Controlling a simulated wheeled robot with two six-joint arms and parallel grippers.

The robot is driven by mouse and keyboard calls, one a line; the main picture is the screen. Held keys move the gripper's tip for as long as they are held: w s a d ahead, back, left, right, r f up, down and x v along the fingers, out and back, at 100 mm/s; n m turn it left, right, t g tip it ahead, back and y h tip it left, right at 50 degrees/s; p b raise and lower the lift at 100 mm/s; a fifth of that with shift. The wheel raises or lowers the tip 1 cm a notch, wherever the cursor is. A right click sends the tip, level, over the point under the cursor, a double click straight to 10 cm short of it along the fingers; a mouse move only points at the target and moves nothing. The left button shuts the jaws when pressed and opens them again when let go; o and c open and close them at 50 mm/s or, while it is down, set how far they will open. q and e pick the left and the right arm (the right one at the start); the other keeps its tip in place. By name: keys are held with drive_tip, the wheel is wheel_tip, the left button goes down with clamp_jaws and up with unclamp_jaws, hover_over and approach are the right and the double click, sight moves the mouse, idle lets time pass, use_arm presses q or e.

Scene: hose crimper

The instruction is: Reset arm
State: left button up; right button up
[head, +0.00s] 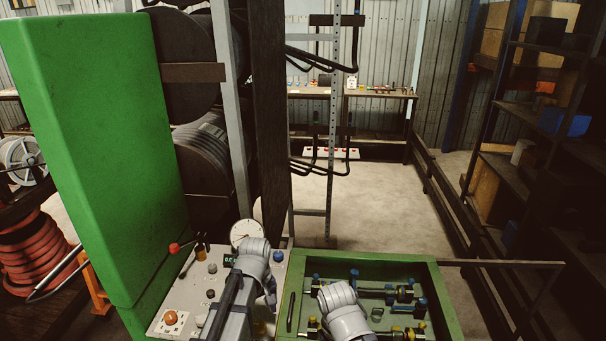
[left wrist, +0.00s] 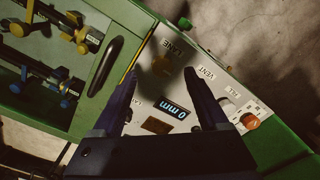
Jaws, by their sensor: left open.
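My left gripper (head: 270,297) is over the pale control panel (head: 172,300) in the head view, partly hidden by its own wrist. In the left wrist view its two dark fingers (left wrist: 160,77) are apart, with nothing between them but the panel below. The panel (left wrist: 178,88) carries a lit display reading 0 mm (left wrist: 174,108), an orange knob (left wrist: 249,121) and printed labels, one reading VENT. My right arm shows over the green tray in the head view, but its gripper is hidden.
The green tray (head: 447,300) right of the panel holds several blue and yellow fittings (head: 405,292). A tall green housing (head: 90,150) and dark hose drums (head: 205,155) rise at left. Shelving (head: 500,180) stands at far right. Open floor (head: 385,210) lies beyond the tray.

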use_arm(q)
drive_tip(key=s+d+f+m+y+b, duration=0.1)
drive_tip(key=s+d+f+m+b, duration=0.2)
drive_tip(key=s+d+m, duration=0.6)
drive_tip(key=s+m, duration=0.2)
drive_tip(key=s, duration=0.2)
drive_tip(key=shift+f, duration=0.35)
